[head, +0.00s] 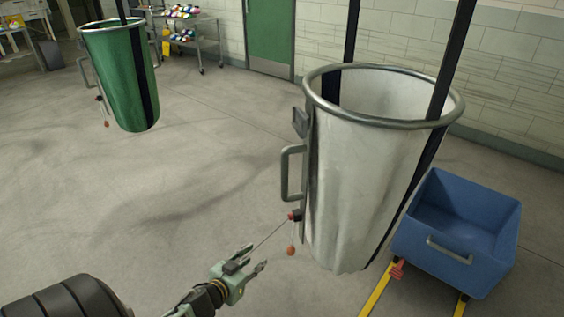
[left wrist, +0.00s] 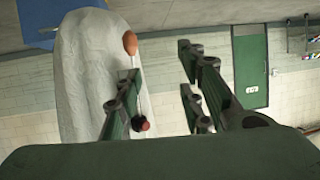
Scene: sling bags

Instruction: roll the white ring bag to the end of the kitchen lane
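The white ring bag (head: 365,180) hangs upright by dark straps from a metal ring, right of centre in the head view. A metal handle (head: 291,172) and a small red part (head: 294,215) with a hanging orange-red knob (head: 291,251) are on its left side. My left gripper (head: 257,257) is low, left of the knob. In the left wrist view, which looks upside down, its fingers (left wrist: 160,85) are apart with nothing clearly between them. The white bag (left wrist: 85,80) and knob (left wrist: 130,43) show beside the left finger. My right gripper is out of view.
A green ring bag (head: 122,80) hangs at the far left. A shelf cart (head: 195,40) and a green door (head: 270,35) are behind. The left floor is open.

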